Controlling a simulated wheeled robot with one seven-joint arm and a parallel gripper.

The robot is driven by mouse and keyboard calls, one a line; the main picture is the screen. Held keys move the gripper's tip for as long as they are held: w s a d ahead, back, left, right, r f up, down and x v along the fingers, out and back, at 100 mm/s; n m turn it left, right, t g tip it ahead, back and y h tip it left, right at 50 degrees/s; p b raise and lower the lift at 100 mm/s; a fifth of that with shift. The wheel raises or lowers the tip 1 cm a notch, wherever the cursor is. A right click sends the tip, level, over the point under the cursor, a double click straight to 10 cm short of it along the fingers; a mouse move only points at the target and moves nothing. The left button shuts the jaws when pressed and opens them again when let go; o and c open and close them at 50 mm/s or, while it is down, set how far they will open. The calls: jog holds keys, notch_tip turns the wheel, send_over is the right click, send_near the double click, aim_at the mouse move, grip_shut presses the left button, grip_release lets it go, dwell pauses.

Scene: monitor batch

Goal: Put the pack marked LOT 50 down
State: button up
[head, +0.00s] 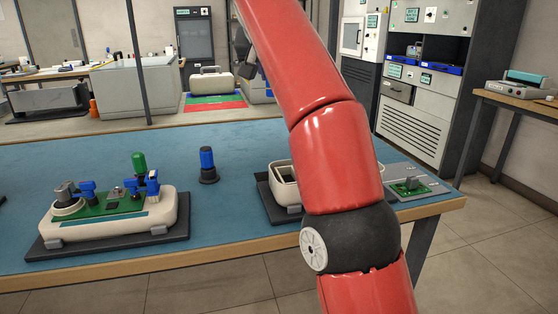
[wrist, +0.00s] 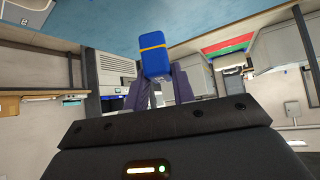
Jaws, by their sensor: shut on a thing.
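In the wrist view, my gripper (wrist: 157,76) is shut on a blue pack (wrist: 154,52) with a yellow band. The pack sticks out beyond the dark fingers, and no lot marking can be read on it, so I cannot tell whether it is LOT 50. In the head view my red arm crosses the middle of the picture; the gripper and the held pack cannot be made out there. The workbench with its blue mat (head: 240,211) lies in front of me.
On the bench are an opened monitor unit (head: 165,217) on a dark tray, a blue-and-black cylinder (head: 208,168), a cream housing (head: 282,190) partly behind my arm and a green circuit board (head: 411,186). Bare mat shows between unit and housing.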

jog(key=shift+w, duration=0.3)
jog(key=shift+w+f, duration=0.1)
jog(key=shift+f, duration=0.75)
notch_tip(320, 180, down, 18)
jog(key=b, duration=0.6)
jog(key=shift+f, duration=0.1)
jog(key=o, duration=1)
jog(key=shift+f, duration=0.1)
